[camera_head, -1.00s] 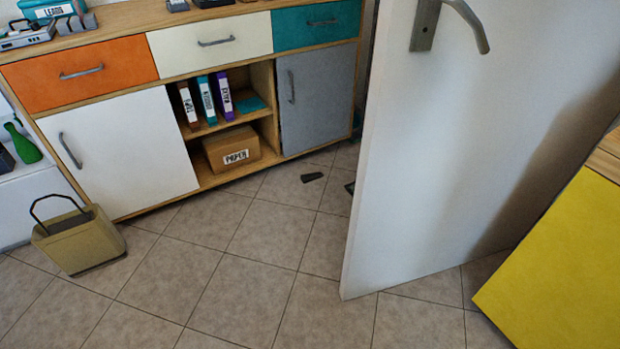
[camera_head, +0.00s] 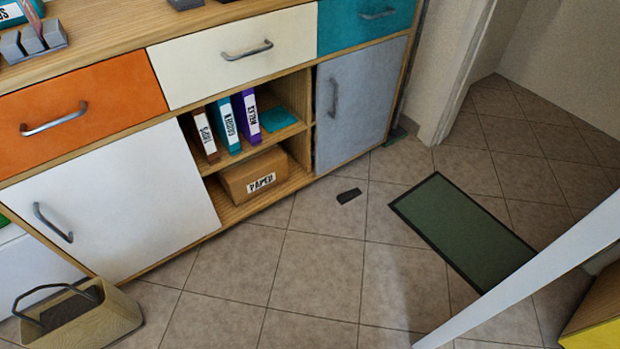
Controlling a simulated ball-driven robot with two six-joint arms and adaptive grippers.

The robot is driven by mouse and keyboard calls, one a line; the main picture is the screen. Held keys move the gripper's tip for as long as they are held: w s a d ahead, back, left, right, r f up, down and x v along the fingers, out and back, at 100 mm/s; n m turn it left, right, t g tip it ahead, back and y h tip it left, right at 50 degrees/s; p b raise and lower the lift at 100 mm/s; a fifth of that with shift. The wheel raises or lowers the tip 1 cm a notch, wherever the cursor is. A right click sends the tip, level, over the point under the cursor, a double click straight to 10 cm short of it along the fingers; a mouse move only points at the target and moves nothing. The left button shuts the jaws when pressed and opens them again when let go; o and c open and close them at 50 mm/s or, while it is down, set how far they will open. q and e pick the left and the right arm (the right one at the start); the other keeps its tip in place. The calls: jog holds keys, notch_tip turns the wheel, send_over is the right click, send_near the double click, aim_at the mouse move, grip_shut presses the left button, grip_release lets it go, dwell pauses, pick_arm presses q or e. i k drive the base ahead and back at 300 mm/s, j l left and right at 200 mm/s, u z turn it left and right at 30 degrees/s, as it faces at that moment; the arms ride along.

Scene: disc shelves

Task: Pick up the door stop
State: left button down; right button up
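The door stop (camera_head: 349,196) is a small dark wedge lying on the tiled floor. It is in front of the cabinet, a little right of the picture's middle, with bare tile around it. Neither of my grippers shows in the head view.
The wooden cabinet (camera_head: 110,170) with coloured drawers stands behind the door stop. A green mat (camera_head: 462,228) with a dark edge lies to the right. The white door (camera_head: 540,268) crosses the lower right. A beige basket (camera_head: 80,316) stands at the lower left. The floor between is clear.

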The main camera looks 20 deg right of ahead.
aim_at(344, 198)
jog(key=i+l+u, duration=0.15)
jog(key=i, duration=0.2)
jog(key=i+l+u, duration=0.1)
jog(key=i, duration=0.3)
jog(key=i+l+u, duration=0.15)
jog(key=i, duration=0.2)
jog(key=i+l, duration=0.15)
jog(key=l, duration=0.3)
jog(key=i+l+u, duration=0.1)
jog(key=l, duration=0.35)
jog(key=i+l, duration=0.15)
jog(key=l, duration=0.3)
